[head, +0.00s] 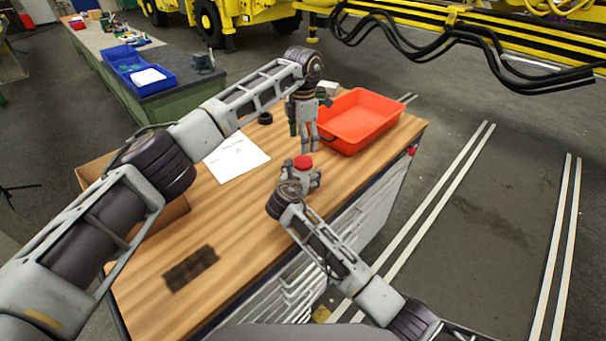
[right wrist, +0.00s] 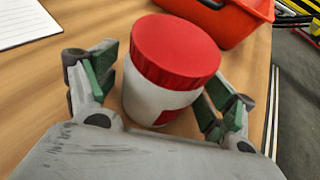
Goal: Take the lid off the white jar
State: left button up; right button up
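The white jar (right wrist: 155,100) with its red lid (right wrist: 176,50) stands upright on the wooden table, the lid in place. In the head view the red lid (head: 303,162) shows above my right gripper (head: 306,182), which hides most of the jar's body. In the right wrist view my right gripper's green-padded fingers (right wrist: 160,85) stand on either side of the jar with small gaps, so it is open around it. My left gripper (head: 308,148) points down behind the jar, beside the red bin. Whether its fingers are open is unclear.
A red bin (head: 345,139) stands at the table's far right corner. A white paper (head: 237,158) lies left of the jar, and a dark mat (head: 190,269) lies nearer. A small black ring (head: 265,118) is at the back.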

grip_shut()
dwell(0.3)
pick_arm(q)
jog(key=shift+m, duration=0.3)
jog(key=m, duration=0.5)
jog(key=shift+r, duration=0.1)
jog(key=m, duration=0.5)
jog(key=shift+m, duration=0.3)
jog(key=m, duration=0.5)
jog(key=shift+r, duration=0.1)
jog(key=m, duration=0.6)
jog(key=shift+r, duration=0.1)
